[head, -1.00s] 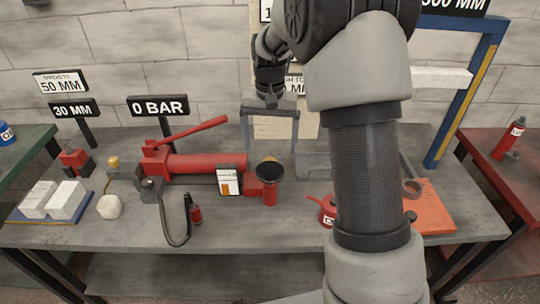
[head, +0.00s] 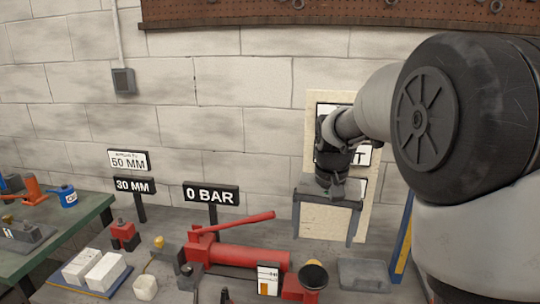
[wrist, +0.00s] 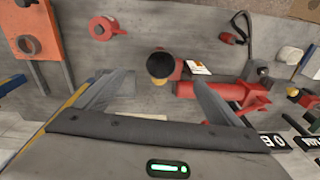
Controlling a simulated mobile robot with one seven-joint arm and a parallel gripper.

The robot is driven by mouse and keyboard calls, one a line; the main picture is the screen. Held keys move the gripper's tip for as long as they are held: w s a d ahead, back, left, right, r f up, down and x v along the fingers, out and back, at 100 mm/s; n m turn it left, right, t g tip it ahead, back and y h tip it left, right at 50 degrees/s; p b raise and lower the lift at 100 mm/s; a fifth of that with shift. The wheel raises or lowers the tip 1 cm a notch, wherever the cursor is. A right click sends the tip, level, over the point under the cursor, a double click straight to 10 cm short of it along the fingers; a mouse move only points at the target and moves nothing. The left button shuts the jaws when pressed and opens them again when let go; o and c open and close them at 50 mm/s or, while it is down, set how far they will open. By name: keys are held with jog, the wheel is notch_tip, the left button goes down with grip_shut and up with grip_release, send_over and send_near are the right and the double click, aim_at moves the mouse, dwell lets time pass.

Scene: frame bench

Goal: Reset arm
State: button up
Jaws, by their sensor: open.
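My gripper (head: 326,238) hangs in front of the pale board on the wall, above the back of the bench, with its two fingers spread and pointing down. Nothing shows between the fingers. In the wrist view the open fingers (wrist: 163,82) reach toward the bench, and the black funnel on a red body (wrist: 160,66) shows beyond the gap. My arm fills the right side of the head view and hides part of the bench there.
The red hand pump (head: 250,258) lies on the bench (head: 120,238) below and left of my gripper. A blue and yellow post (head: 402,240) stands near my arm. A green table (head: 50,250) is at far left.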

jog(key=s+r+n+t, duration=0.2)
jog(key=s+r, duration=0.2)
jog(key=s, duration=0.8)
jog(key=s+r+n+t, duration=0.1)
jog(key=s+r+t, duration=0.25)
jog(key=s, duration=0.75)
notch_tip(320, 180, up, 12)
jog(key=p, duration=1.3)
jog(key=shift+w+r+g, duration=0.15)
jog(key=shift+r+g, duration=0.1)
jog(key=shift+g, duration=0.2)
